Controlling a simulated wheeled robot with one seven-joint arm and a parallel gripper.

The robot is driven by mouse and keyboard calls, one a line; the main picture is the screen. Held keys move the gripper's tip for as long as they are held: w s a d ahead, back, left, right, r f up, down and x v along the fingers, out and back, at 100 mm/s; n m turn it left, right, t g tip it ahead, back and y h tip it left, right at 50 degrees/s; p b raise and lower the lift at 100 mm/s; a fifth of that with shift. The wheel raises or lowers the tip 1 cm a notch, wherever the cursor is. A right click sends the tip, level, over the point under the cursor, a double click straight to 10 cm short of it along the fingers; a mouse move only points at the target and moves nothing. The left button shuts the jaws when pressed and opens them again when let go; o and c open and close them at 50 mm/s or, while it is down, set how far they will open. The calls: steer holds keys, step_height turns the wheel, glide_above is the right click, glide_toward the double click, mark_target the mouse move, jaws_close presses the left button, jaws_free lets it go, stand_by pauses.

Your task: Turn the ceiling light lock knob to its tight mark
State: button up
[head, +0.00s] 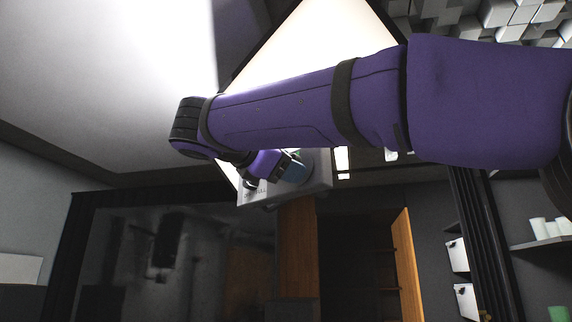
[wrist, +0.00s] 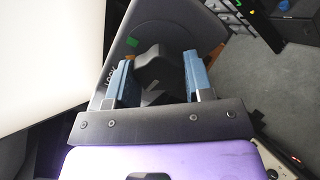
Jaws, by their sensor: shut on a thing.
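The dark lock knob (wrist: 153,70) sits on a grey plate (wrist: 160,25) of the ceiling light, with "LOCK" lettering at its left. A small green mark (wrist: 132,42) is on the plate above and left of the knob. My gripper (wrist: 158,74) has its two blue fingers on either side of the knob and is shut on it. In the head view my gripper (head: 298,170) is at the light's grey housing (head: 322,178), where the knob is hidden. The knob's pointer and its exact angle to the marks are hard to make out.
The bright light panel (head: 300,45) spreads above and behind my arm. An open wooden door (head: 405,258) and a shelf with white cups (head: 545,235) are farther back. In the wrist view the grey floor (wrist: 235,70) lies below at right.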

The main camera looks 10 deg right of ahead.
steer(key=m, duration=0.4)
steer(key=shift+r+m, duration=0.15)
steer(key=shift+m, duration=6.75)
steer(key=o, duration=0.9)
